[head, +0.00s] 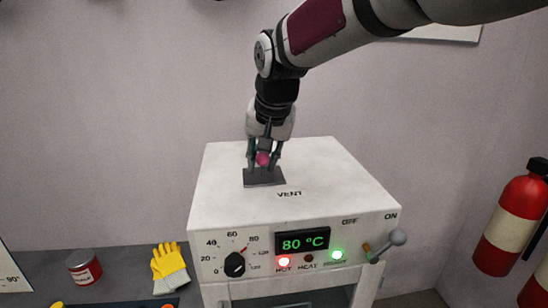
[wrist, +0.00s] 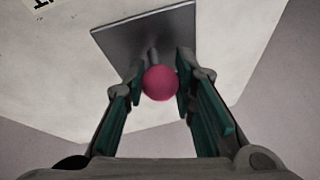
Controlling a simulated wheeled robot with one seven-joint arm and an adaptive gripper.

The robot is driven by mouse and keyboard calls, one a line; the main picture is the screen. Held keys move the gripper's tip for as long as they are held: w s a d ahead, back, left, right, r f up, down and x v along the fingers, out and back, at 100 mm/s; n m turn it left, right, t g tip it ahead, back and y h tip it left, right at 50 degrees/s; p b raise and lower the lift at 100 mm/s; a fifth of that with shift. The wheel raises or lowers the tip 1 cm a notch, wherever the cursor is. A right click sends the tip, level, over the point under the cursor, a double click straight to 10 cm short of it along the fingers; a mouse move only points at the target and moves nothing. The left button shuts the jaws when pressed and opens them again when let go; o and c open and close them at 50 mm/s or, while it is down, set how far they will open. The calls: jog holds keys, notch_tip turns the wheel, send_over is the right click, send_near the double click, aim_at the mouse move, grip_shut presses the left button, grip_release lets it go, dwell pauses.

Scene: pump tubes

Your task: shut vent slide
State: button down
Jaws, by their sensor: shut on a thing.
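The vent slide is a dark grey flat plate (head: 265,179) on top of the white oven box, just left of the printed word VENT. It also shows in the wrist view (wrist: 135,38). A pink round knob (head: 262,159) stands on a short stem from the plate. My gripper (head: 264,161) comes down from above and is shut on this knob. In the wrist view the knob (wrist: 160,83) sits between the two green-padded fingers. Any vent opening under the plate is hidden.
Yellow gloves (head: 170,264) and a red can (head: 84,266) are left; a fire extinguisher (head: 510,222) is right.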

jog(key=c, duration=1.3)
grip_release()
jog(key=shift+a, duration=0.35)
jog(key=shift+d, duration=0.1)
jog(key=shift+s+r, duration=0.1)
jog(key=shift+r, duration=0.2)
jog(key=v, duration=1.1)
jog(key=shift+r, duration=0.25)
jog(key=s+d+f+h, duration=0.1)
jog(key=s+d+f, duration=0.5)
jog(key=s+d, duration=0.5)
jog(key=s+d+f+h, duration=0.1)
jog(key=s+d+f, duration=0.6)
jog(key=s+d, duration=0.5)
jog(key=shift+s+t, duration=0.3)
jog(key=shift+s, duration=0.4)
